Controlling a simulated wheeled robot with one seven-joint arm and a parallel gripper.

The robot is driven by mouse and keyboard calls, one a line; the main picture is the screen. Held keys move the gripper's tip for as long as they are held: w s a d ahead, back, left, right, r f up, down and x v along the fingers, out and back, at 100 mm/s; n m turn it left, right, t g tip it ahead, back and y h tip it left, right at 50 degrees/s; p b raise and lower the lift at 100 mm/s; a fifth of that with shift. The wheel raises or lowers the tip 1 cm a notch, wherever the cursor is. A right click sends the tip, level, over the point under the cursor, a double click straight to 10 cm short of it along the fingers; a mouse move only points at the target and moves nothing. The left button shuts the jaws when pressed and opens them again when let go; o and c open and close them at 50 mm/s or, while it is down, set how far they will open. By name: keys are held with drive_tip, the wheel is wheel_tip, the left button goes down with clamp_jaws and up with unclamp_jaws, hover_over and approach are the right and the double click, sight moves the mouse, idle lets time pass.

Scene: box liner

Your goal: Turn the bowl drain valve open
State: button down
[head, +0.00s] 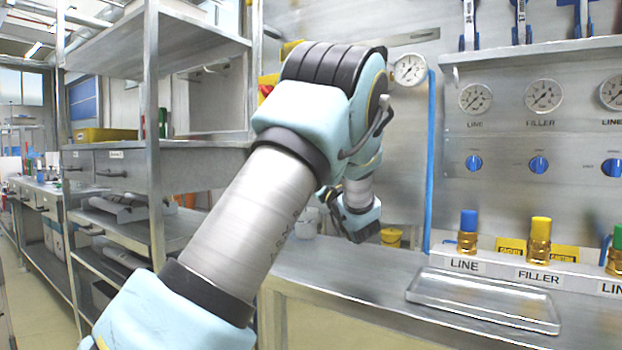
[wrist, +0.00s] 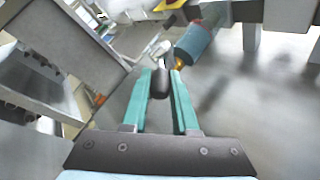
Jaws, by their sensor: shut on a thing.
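My gripper (wrist: 163,74) shows in the wrist view as two teal fingers with a dark rounded handle (wrist: 160,85) between their tips. The fingers are shut on this handle, which looks like a valve lever. A blue-grey cylinder (wrist: 196,43) with an orange-brown end lies just beyond the fingertips. I cannot tell whether it belongs to the drain valve. In the head view my arm reaches forward and my gripper (head: 362,228) is low over the far end of the bench, mostly hidden behind my wrist. The bowl and the valve body cannot be made out clearly.
A steel bench (head: 370,282) runs along the right, with a metal tray (head: 485,298) and blue, yellow and green capped fittings. A steel shelf rack (head: 150,110) stands on the left. Gauges line the back panel.

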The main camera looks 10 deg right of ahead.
drive_tip(key=shift+w+a+f+m+t+h+b, duration=0.15)
drive_tip(key=shift+f+m+t+h+b, duration=0.1)
drive_tip(key=shift+m+t+b, duration=0.3)
drive_tip(key=shift+w+a+f+m+t+h+b, duration=0.15)
drive_tip(key=shift+f+m+t+h+b, duration=0.15)
drive_tip(key=shift+t+b, duration=0.35)
drive_tip(key=shift+r, duration=0.2)
drive_tip(key=c, duration=0.7)
unclamp_jaws()
drive_tip(key=shift+s+f, duration=0.15)
drive_tip(key=shift+f, duration=0.1)
drive_tip(key=s+d, duration=0.1)
drive_tip(key=s, duration=0.3)
drive_tip(key=s+d, duration=0.1)
drive_tip(key=s, duration=0.3)
drive_tip(key=s+d, duration=0.1)
drive_tip(key=s, duration=0.3)
drive_tip(key=shift+d+f, duration=0.2)
drive_tip(key=shift+d, duration=0.1)
